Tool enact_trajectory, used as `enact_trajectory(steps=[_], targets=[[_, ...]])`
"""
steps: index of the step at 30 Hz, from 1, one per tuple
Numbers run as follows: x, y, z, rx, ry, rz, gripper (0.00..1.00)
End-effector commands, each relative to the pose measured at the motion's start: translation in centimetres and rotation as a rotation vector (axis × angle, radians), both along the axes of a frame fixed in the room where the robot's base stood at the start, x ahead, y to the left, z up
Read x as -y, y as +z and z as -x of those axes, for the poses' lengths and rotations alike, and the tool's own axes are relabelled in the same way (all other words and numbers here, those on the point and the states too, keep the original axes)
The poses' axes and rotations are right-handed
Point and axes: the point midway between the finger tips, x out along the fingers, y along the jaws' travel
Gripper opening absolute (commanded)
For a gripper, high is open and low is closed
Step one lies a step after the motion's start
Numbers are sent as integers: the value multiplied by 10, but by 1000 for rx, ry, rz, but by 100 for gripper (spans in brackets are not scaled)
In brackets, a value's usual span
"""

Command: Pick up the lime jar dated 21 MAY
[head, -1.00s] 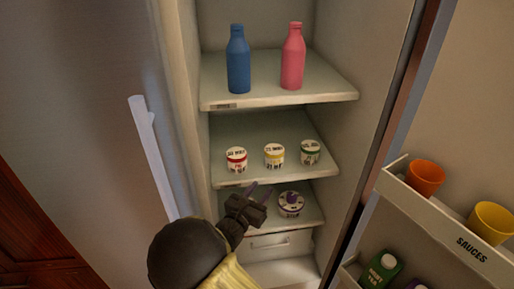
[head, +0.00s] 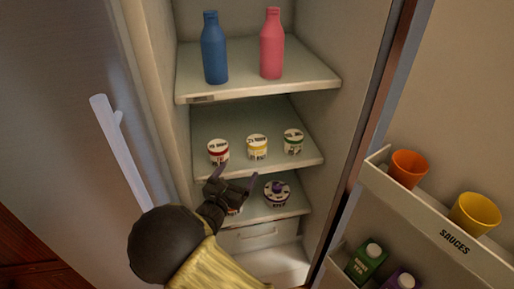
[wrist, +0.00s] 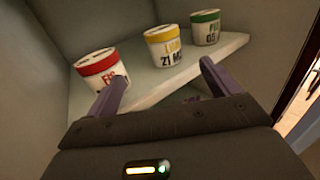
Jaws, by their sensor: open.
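The lime jar is the white tub with a yellow band (wrist: 167,47), standing upright in the middle of three jars. In the wrist view its label reads "21 M…", partly cut off by the curve. In the head view this yellow-banded jar (head: 257,147) stands on the middle fridge shelf (head: 285,168). My gripper (head: 237,176) is open and empty, in front of that shelf and slightly below the jars. In the wrist view the fingers of my gripper (wrist: 163,75) are spread wide, with the lime jar beyond the gap, apart from both.
A red-banded jar (wrist: 97,67) stands left of the lime jar and a green-banded jar (wrist: 206,27) right. Blue (head: 214,48) and pink (head: 271,44) bottles stand above. The open door's rack (head: 440,228) is at right.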

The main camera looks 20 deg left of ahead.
Motion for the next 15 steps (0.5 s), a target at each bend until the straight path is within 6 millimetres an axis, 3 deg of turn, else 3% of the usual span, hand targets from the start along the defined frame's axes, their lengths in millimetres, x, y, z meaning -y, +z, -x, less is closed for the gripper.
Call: enact_trajectory(steps=[15], targets=[[9,3,-94,2,-7,0,88]])
